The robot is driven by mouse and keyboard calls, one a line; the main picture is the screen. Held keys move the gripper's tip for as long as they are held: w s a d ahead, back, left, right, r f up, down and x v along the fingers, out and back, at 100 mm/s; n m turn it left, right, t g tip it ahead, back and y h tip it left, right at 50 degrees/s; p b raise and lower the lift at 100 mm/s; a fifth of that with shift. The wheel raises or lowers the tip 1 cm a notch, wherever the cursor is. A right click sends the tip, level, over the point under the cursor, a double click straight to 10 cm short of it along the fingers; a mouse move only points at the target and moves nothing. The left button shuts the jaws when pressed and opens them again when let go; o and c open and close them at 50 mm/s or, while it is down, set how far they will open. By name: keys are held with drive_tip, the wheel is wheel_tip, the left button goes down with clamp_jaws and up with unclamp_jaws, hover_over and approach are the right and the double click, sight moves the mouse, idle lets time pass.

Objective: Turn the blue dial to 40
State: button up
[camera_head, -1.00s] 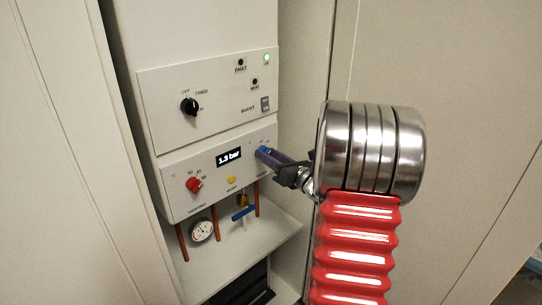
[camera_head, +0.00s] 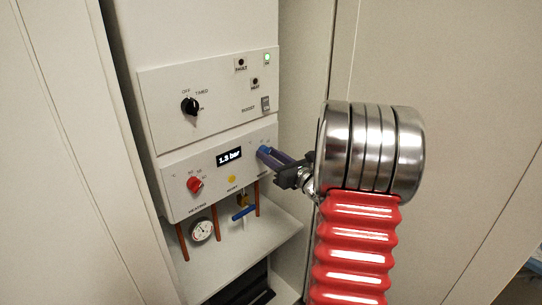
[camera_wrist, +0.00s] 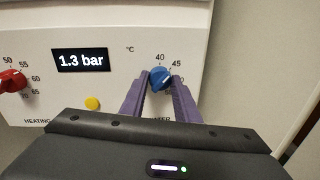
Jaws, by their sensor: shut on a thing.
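The blue dial (camera_wrist: 160,76) sits on the lower white panel, with a light mark on its face pointing to the upper right, about toward 45. The printed 40 is just above the dial and 45 to its upper right; lower numbers are partly hidden by my fingers. My gripper (camera_wrist: 160,86) has its two purple fingers on either side of the dial, shut on it.
A red heating dial (camera_wrist: 12,80), a display (camera_wrist: 81,60) reading 1.3 bar and a yellow button (camera_wrist: 92,103) are to the left. A black knob (camera_head: 190,106) is on the upper panel. A gauge (camera_head: 203,229), pipes and a blue-handled valve (camera_head: 243,213) are below. A wall stands close on the right.

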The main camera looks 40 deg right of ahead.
drive_tip(key=n, duration=0.8)
drive_tip(key=shift+f+y, duration=0.15)
drive_tip(key=shift+y, duration=0.15)
drive_tip(key=shift+n, duration=0.4)
drive_tip(key=o, duration=1)
drive_tip(key=shift+o, duration=0.2)
drive_tip(key=shift+s, duration=0.15)
drive_tip(key=s, duration=1.3)
drive_tip(key=shift+s+a+f, duration=0.15)
drive_tip(key=shift+s+f, duration=0.1)
drive_tip(key=shift+f, duration=0.15)
